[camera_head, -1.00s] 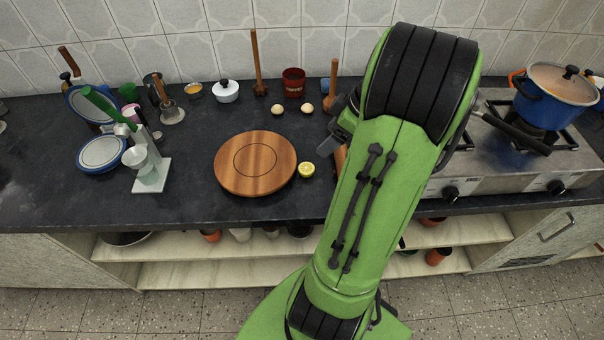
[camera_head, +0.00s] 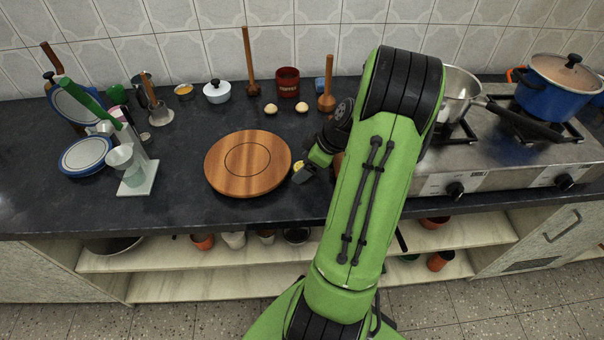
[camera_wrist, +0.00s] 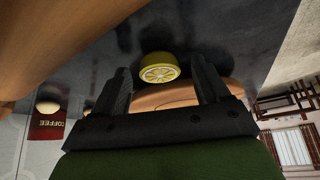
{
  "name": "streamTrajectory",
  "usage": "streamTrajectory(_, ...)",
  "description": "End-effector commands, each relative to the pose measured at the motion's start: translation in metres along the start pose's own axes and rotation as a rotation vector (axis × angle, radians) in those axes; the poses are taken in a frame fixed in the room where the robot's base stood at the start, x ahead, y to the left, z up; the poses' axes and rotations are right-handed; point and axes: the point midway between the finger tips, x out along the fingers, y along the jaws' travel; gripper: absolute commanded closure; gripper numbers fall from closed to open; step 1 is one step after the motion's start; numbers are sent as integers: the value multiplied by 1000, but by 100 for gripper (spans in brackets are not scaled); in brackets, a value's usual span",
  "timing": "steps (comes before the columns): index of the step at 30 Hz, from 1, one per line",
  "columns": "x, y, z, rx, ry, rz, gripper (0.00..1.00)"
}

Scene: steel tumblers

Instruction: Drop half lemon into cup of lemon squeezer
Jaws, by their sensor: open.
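The half lemon (camera_wrist: 159,68) lies on the dark counter beside the round wooden board, cut face showing in the wrist view. In the head view the half lemon (camera_head: 298,166) is mostly hidden behind my gripper (camera_head: 303,172). In the wrist view my gripper (camera_wrist: 160,90) is open, its two dark fingers on either side of the lemon's line, with the lemon just beyond the tips and nothing held. The lemon squeezer (camera_head: 141,160), with a green handle and a pale cup (camera_head: 120,158), stands upright at the left of the counter.
The round wooden board (camera_head: 225,178) sits left of my gripper. Two small round things (camera_head: 271,108), wooden pestles (camera_head: 327,98) and a red coffee mug (camera_head: 287,82) stand behind. The stove (camera_head: 500,170) is at right. The counter between squeezer and board is clear.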

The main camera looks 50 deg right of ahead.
Motion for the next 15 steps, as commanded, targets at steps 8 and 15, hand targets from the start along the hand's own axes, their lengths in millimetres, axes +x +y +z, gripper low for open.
streamTrajectory(8,3,0,-1,-1,0,2,34)
streamTrajectory(15,3,0,0,-1,0,2,71)
